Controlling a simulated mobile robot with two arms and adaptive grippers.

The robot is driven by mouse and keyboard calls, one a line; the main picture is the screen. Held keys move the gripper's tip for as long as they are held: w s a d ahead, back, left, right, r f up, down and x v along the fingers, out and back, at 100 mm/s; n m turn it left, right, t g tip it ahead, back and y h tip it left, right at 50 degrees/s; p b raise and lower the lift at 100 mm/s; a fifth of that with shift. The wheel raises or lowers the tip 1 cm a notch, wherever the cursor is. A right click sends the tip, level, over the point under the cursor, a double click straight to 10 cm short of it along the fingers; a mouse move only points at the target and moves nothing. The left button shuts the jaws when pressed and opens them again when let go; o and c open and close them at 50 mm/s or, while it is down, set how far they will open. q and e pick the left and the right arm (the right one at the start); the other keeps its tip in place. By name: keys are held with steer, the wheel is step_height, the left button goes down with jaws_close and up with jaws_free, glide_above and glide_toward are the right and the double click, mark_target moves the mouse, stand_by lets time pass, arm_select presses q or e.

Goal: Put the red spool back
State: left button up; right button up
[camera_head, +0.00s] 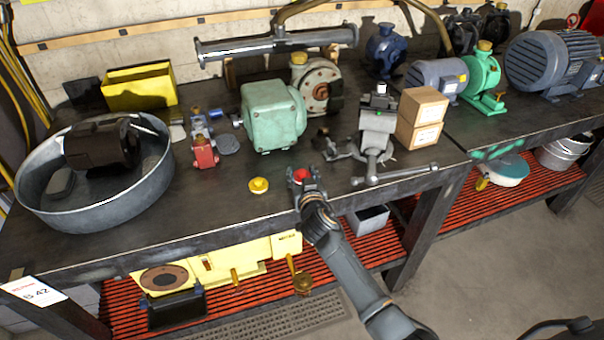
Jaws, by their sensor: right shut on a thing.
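The red spool (301,174) is between the fingertips of my right gripper (304,181), near the front edge of the dark workbench (225,215). My right gripper is shut on it, and its fingers partly hide the spool's sides. I cannot tell whether the spool touches the bench top. A yellow spool-like piece (259,185) lies on the bench to the left of the gripper. My left gripper is not in view.
A round metal tub (155,175) with a dark motor stands at the left. A green gearbox (272,115), a red-and-blue part (204,152), a grey fixture (376,125) and stacked cardboard boxes (420,117) stand behind the gripper. The front-left bench strip is clear.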

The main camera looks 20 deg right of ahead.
steer(key=shift+f, duration=0.2)
steer(key=o, duration=1.3)
steer(key=shift+o, duration=0.2)
steer(key=shift+r, duration=0.15)
steer(key=shift+r, duration=0.15)
steer(key=v, duration=1.2)
steer(key=shift+b, duration=0.4)
